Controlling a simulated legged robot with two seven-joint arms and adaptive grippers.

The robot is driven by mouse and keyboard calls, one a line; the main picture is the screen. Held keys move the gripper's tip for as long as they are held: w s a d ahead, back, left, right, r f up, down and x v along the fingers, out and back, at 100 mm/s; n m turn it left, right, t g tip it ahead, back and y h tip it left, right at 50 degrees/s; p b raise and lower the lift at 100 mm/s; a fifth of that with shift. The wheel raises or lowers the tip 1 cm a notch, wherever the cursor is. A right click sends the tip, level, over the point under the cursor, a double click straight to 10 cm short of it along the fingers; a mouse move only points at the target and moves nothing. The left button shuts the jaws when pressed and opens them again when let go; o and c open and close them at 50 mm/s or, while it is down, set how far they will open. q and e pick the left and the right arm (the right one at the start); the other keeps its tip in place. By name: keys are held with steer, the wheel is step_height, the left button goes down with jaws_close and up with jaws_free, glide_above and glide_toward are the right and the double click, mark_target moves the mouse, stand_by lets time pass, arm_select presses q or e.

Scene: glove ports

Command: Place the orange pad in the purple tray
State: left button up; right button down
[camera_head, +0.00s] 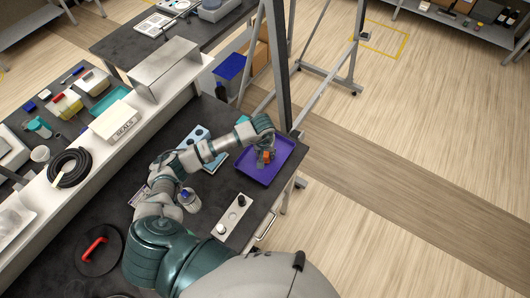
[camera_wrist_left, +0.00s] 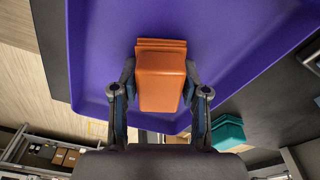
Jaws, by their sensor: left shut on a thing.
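The purple tray (camera_head: 279,155) lies on the dark bench near its right edge in the head view, and it fills much of the left wrist view (camera_wrist_left: 240,60). My left gripper (camera_head: 266,158) is over the tray. In the left wrist view the gripper (camera_wrist_left: 160,92) is shut on the orange pad (camera_wrist_left: 161,82), with one finger on each side. The orange pad also shows small at the fingertips in the head view (camera_head: 266,156). I cannot tell whether the pad touches the tray floor. My right gripper is not in view.
A white shelf (camera_head: 95,150) runs along the bench at left, with a coiled black hose (camera_head: 70,168). A small light panel with knobs (camera_head: 234,217) and a jar (camera_head: 189,200) sit near my arm. A dark upright post (camera_head: 277,60) stands behind the tray.

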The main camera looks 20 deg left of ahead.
arm_select(q)
steer(key=shift+s+d+f+b, duration=0.2)
steer(key=shift+s+f+b, duration=0.3)
steer(key=shift+f+b, duration=0.35)
steer(key=o, duration=1.2)
steer(key=shift+c, duration=0.2)
steer(key=shift+o, duration=0.2)
steer(key=shift+w+f, duration=0.2)
steer(key=shift+w, duration=0.15)
steer(key=shift+w+r, duration=0.1)
steer(key=shift+a+r, duration=0.1)
steer(key=shift+r, duration=0.05)
